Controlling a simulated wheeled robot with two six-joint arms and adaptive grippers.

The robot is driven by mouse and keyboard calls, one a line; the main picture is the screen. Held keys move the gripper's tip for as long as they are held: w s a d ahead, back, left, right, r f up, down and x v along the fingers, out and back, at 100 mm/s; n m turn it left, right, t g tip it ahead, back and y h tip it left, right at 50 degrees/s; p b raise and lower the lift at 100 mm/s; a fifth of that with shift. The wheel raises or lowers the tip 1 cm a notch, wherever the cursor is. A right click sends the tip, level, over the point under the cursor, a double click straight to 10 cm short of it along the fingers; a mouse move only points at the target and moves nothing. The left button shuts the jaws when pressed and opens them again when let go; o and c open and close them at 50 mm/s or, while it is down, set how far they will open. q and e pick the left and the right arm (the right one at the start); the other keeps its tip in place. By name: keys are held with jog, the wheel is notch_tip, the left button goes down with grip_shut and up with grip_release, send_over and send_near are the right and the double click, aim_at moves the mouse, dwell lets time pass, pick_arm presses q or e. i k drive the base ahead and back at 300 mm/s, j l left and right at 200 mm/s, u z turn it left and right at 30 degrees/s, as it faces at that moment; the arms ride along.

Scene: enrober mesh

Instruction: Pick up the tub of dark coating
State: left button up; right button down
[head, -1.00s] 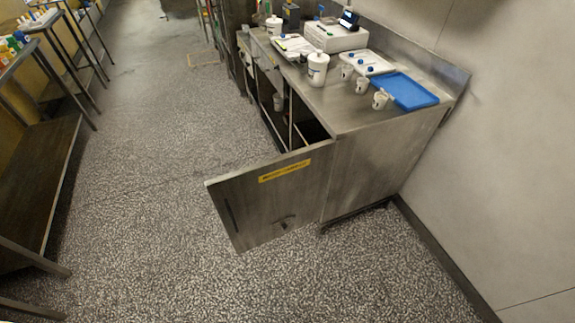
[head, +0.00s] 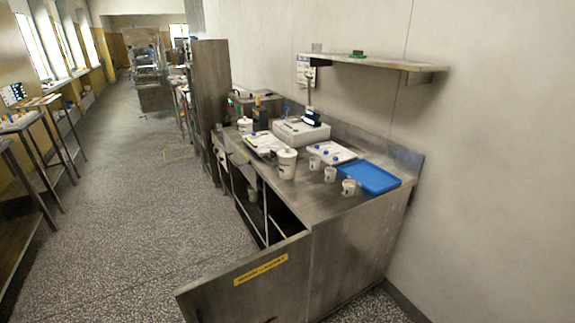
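A white lidded tub (head: 287,165) stands upright near the front edge of the steel counter (head: 300,200). A second, smaller-looking white lidded tub (head: 245,125) stands farther back on the same counter. I cannot read their labels or see their contents, so I cannot tell which holds dark coating. Neither of my grippers is in view.
The cabinet door (head: 250,285) stands open into the aisle. Several small white cups (head: 330,174), a blue tray (head: 368,177) and a white boxy device (head: 300,132) sit on the counter. A wall shelf (head: 375,63) hangs above. The floor (head: 130,220) at left is clear.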

aim_at(286, 167)
jog(key=i+l, duration=0.35)
jog(key=i, duration=0.2)
jog(key=i+l+u, duration=0.1)
jog(key=i+l, duration=0.25)
jog(key=i, duration=0.2)
